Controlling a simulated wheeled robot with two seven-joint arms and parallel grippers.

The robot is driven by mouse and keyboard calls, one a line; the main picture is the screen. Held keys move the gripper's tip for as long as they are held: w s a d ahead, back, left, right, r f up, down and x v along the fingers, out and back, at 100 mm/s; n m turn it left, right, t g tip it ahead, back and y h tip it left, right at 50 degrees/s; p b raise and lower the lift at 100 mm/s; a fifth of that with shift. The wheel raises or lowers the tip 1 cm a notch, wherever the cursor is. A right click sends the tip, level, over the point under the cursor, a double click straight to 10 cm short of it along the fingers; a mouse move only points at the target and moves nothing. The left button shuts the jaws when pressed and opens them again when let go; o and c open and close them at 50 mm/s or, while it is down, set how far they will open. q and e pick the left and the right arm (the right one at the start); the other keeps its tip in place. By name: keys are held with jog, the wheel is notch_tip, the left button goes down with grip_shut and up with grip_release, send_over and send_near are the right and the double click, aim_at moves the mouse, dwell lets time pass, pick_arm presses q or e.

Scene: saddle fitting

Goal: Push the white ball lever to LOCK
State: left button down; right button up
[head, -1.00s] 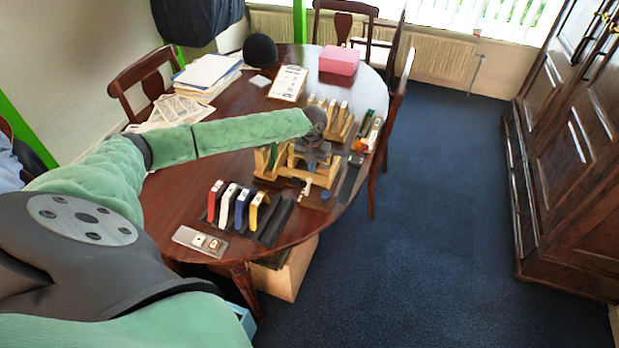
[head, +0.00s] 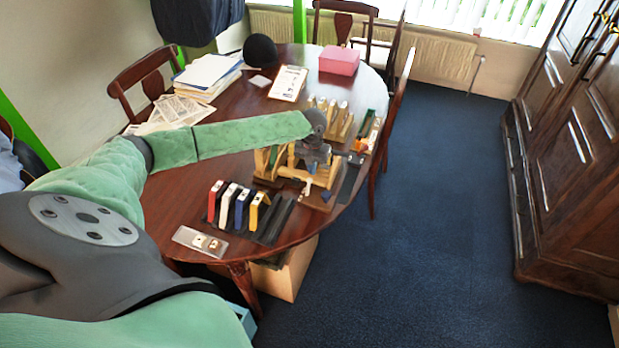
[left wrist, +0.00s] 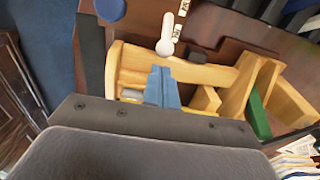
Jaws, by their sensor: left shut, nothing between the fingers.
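The white ball lever (left wrist: 165,40) shows in the left wrist view just beyond my fingertips, beside small lettered labels (left wrist: 176,33) that I cannot read. It shows small in the head view (head: 307,188) at the front of the wooden fixture (head: 299,174). My left gripper (left wrist: 163,78) is shut and empty, its blue fingers together over the fixture's wooden frame. The tips point at the lever's ball end and look a little short of it; contact cannot be told. In the head view the gripper (head: 312,166) is partly lost against the fixture.
A rack of red, white, blue and yellow pieces (head: 237,207) stands left of the fixture. More wooden pieces (head: 335,115) stand behind it. A blue round knob (left wrist: 110,9) is near the lever. A green piece (left wrist: 259,115) is at the fixture's right in the wrist view.

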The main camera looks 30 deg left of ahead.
pick_arm(q)
jog(key=shift+f, duration=0.25)
jog(key=shift+f, duration=0.1)
jog(key=shift+f, duration=0.35)
pick_arm(e)
jog(key=shift+d+r, duration=0.1)
jog(key=shift+d, duration=0.5)
jog(key=shift+a, duration=0.1)
pick_arm(q)
jog(key=shift+f, duration=0.4)
pick_arm(e)
jog(key=shift+a, duration=0.75)
